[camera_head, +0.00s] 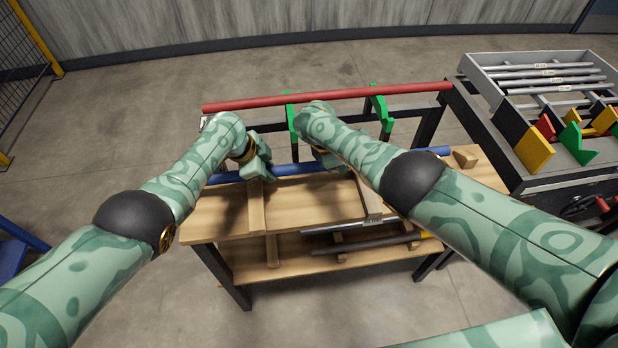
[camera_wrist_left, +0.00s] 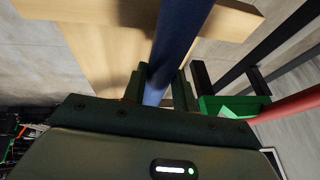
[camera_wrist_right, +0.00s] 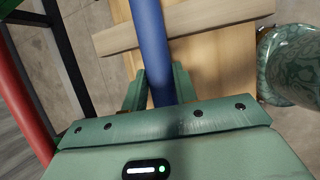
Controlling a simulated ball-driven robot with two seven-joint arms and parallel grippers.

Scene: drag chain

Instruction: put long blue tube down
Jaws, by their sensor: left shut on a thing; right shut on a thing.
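The long blue tube (camera_head: 290,169) lies crosswise along the far edge of the wooden table (camera_head: 310,208). My left gripper (camera_head: 259,166) is shut on it left of its middle. My right gripper (camera_head: 328,158) is shut on it further right, partly hidden by my forearm. In the left wrist view the tube (camera_wrist_left: 178,45) runs between the fingers (camera_wrist_left: 160,85), and in the right wrist view the tube (camera_wrist_right: 151,45) does likewise between the fingers (camera_wrist_right: 158,88). I cannot tell whether the tube touches the wooden strips under it.
A red tube (camera_head: 330,96) rests across green holders (camera_head: 380,108) behind the table. Wooden strips (camera_head: 256,208) cross the table top. Grey and dark tubes (camera_head: 365,245) lie on the lower front shelf. A cart (camera_head: 505,150) with metal tubes and coloured blocks stands right.

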